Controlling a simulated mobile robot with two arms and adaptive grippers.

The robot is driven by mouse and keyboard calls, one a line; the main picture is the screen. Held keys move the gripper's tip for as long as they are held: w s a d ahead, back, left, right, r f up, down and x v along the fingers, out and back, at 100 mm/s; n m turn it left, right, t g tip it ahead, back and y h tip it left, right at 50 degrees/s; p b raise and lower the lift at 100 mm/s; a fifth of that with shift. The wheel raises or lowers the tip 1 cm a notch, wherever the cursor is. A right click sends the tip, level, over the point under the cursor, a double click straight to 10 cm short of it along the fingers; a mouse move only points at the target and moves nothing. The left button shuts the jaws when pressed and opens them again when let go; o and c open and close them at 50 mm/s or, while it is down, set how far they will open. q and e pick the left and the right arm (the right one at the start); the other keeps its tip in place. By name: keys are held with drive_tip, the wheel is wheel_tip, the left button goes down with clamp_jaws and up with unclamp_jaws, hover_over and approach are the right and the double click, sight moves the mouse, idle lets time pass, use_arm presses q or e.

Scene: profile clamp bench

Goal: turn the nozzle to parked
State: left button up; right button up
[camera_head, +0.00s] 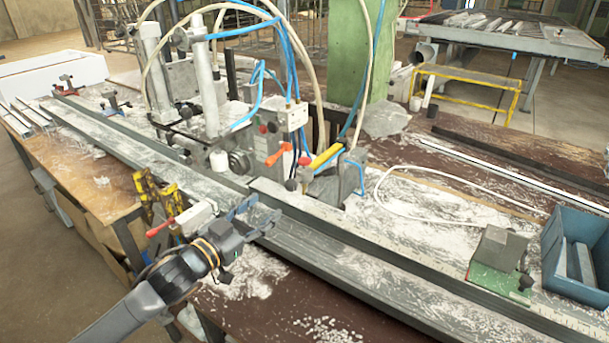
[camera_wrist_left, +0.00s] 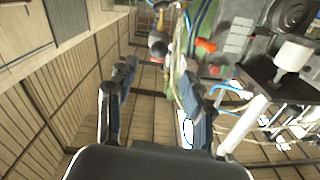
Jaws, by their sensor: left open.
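A yellow bar-like piece with dark ends (camera_head: 327,156) sits at the right side of the clamp machine (camera_head: 240,152), by the blue and white hoses. It may be the nozzle; I cannot tell for sure. Part of it shows at the top of the left wrist view (camera_wrist_left: 162,6). An orange-red lever (camera_head: 278,154) is on the machine front, and it also shows in the left wrist view (camera_wrist_left: 206,46). My left gripper (camera_head: 254,213) is open and empty, in front of the machine over the long rail. Its fingers (camera_wrist_left: 158,78) are spread apart, touching nothing visible. My right gripper is out of view.
The long metal rail (camera_head: 420,284) runs across the dusty bench. A green-based block (camera_head: 497,258) and a blue bin (camera_head: 584,250) stand at the right. Yellow clamps (camera_head: 150,195) hang at the front edge. Hoses loop above the machine, and a green pillar (camera_head: 357,55) stands behind.

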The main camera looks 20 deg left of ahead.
sight(296, 179)
use_arm(q)
drive_tip(key=x, duration=0.2)
drive_tip(key=p+x, duration=0.1)
drive_tip(key=x, duration=0.3)
drive_tip(key=shift+w+r+p, duration=0.15)
drive_tip(key=shift+r+p, duration=0.2)
drive_tip(key=shift+r, duration=0.05)
drive_tip(key=x, duration=0.2)
drive_tip(key=p+x, duration=0.1)
drive_tip(key=x, duration=0.2)
drive_tip(key=shift+w+d+f, duration=0.15)
drive_tip(key=shift+w+f, duration=0.1)
drive_tip(key=shift+w, duration=0.05)
drive_tip(key=shift+w+d, duration=0.2)
drive_tip(key=shift+w, duration=0.3)
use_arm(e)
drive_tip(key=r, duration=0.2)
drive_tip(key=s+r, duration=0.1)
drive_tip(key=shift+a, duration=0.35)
use_arm(q)
clamp_jaws()
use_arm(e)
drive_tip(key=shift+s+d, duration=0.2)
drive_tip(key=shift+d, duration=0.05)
